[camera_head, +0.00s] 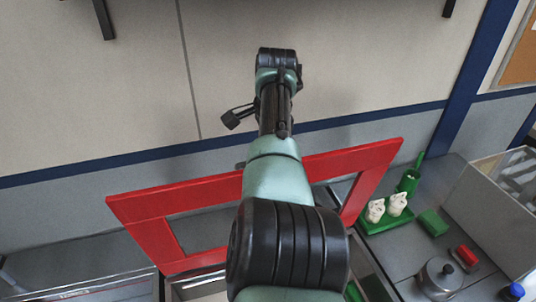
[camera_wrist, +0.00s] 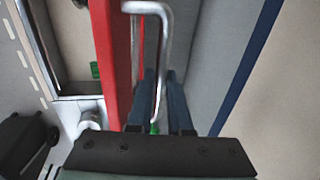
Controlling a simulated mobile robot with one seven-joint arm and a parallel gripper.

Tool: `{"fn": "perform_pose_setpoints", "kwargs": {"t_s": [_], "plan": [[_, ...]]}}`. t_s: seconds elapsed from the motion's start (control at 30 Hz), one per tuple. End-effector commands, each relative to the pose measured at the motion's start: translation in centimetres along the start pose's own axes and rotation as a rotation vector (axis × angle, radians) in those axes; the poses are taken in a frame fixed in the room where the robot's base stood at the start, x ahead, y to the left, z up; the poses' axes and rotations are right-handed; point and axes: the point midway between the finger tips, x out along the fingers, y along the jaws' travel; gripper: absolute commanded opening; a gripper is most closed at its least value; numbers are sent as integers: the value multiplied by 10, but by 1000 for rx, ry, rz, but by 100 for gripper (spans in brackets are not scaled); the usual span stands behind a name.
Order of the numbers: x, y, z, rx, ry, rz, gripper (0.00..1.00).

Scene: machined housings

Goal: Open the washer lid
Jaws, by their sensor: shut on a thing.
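The washer lid (camera_head: 355,160) is a red frame with a see-through middle. In the head view it stands raised and tilted behind my arm, which covers its centre. In the wrist view its red edge (camera_wrist: 113,70) runs down the left of centre. A bent silver handle (camera_wrist: 165,40) stands off the lid's face. My gripper (camera_wrist: 162,78) has its two dark fingers on either side of the handle bar and is shut on it. In the head view my gripper is hidden by my own arm.
Right of the lid, a green tray (camera_head: 385,225) holds two pale parts (camera_head: 397,204). A wall (camera_head: 100,90) rises behind.

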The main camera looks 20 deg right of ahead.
Motion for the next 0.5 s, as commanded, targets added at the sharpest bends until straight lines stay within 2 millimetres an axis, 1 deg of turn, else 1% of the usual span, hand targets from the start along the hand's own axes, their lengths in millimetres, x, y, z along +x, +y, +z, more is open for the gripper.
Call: {"fn": "perform_pose_setpoints", "kwargs": {"t_s": [0.03,0.2,0.23,0.37,0.5], "plan": [[8,6,2,-2,-7,19,0],[8,6,2,-2,-7,20,0],[8,6,2,-2,-7,19,23],[6,4,2,-2,-5,15,46],[4,3,1,-1,-4,12,47]]}}
